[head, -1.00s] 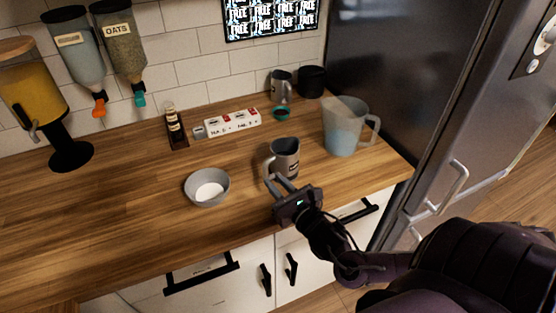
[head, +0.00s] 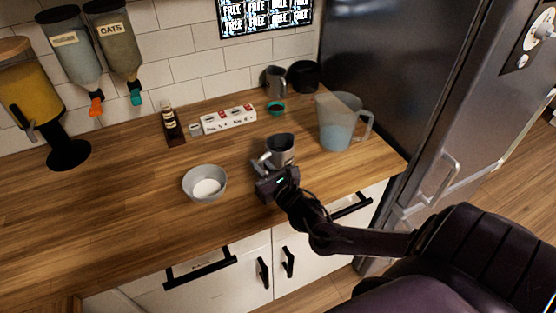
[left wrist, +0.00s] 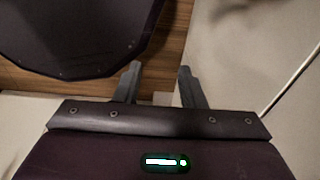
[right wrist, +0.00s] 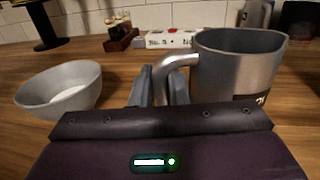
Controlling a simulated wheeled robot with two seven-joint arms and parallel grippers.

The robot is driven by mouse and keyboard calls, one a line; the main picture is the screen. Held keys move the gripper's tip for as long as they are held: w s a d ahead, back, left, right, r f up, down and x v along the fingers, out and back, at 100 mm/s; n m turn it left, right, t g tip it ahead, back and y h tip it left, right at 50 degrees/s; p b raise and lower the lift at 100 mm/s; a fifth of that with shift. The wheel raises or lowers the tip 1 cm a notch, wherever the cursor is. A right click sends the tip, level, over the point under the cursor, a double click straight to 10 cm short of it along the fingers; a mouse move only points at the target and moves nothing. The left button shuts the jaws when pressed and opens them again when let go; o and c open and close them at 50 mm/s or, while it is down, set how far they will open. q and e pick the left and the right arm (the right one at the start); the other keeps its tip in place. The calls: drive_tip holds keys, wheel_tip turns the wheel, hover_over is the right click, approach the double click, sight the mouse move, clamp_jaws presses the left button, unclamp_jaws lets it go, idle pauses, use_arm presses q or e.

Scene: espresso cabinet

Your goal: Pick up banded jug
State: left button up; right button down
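The banded jug (head: 283,150), a grey metal jug with a dark label low on its side, stands upright on the wooden counter. It shows large in the right wrist view (right wrist: 237,75), its handle to the left. My right gripper (head: 262,165) is at its handle side. In the right wrist view, the fingers (right wrist: 161,80) stand on both sides of the handle, close against it, and look shut on it. My left gripper (left wrist: 158,82) is open and empty, low beside pale surfaces; the head view does not show it.
A grey bowl (head: 205,184) stands left of the jug and a clear pitcher (head: 340,125) right of it. The left counter is mostly clear.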

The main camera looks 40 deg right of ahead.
drive_tip(key=shift+r, duration=0.25)
idle(0.3)
wheel_tip(320, 180, up, 19)
idle(1.1)
